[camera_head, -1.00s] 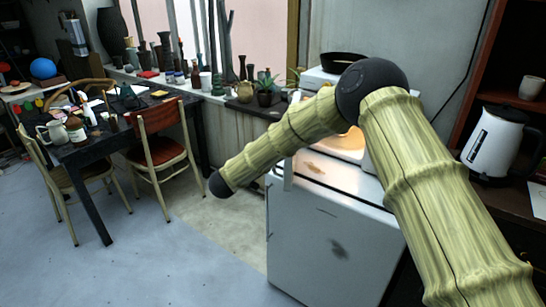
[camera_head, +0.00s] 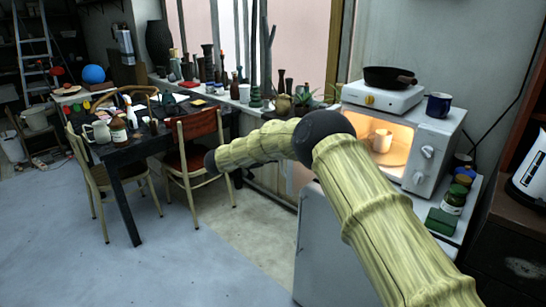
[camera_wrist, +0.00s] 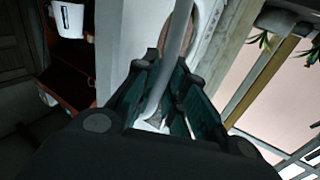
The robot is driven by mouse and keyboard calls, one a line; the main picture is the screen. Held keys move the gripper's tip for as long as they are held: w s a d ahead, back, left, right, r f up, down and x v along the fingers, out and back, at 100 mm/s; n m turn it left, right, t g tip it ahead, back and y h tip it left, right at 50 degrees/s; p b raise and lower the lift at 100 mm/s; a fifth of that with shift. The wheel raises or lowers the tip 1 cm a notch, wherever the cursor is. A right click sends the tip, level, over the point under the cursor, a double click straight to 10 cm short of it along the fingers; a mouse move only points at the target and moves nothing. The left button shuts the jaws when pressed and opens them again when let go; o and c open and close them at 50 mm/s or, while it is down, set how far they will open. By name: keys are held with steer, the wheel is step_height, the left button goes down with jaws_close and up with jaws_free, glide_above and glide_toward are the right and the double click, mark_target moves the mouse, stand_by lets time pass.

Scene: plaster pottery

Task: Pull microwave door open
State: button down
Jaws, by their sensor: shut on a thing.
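The white microwave (camera_head: 424,158) stands at the right in the head view. Its lit inside is in plain sight, with a pale mug (camera_head: 382,140) and a round plate in it, so the door stands open. The door itself is mostly hidden behind my arm. In the wrist view, my gripper (camera_wrist: 172,68) has its dark green fingers closed around the pale bar handle (camera_wrist: 181,35). The handle runs between the two fingers. In the head view my gripper is hidden.
A red chair (camera_head: 195,145) and cluttered table are at left. Open floor (camera_head: 90,240) lies in front.

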steer(key=shift+w+g, duration=0.3)
steer(key=shift+w, duration=0.05)
steer(key=shift+r, duration=0.1)
steer(key=c, duration=1.5)
jaws_free()
steer(key=shift+d, duration=0.15)
steer(key=shift+v, duration=6.4)
steer(key=shift+w+f, duration=0.1)
steer(key=shift+f, duration=0.2)
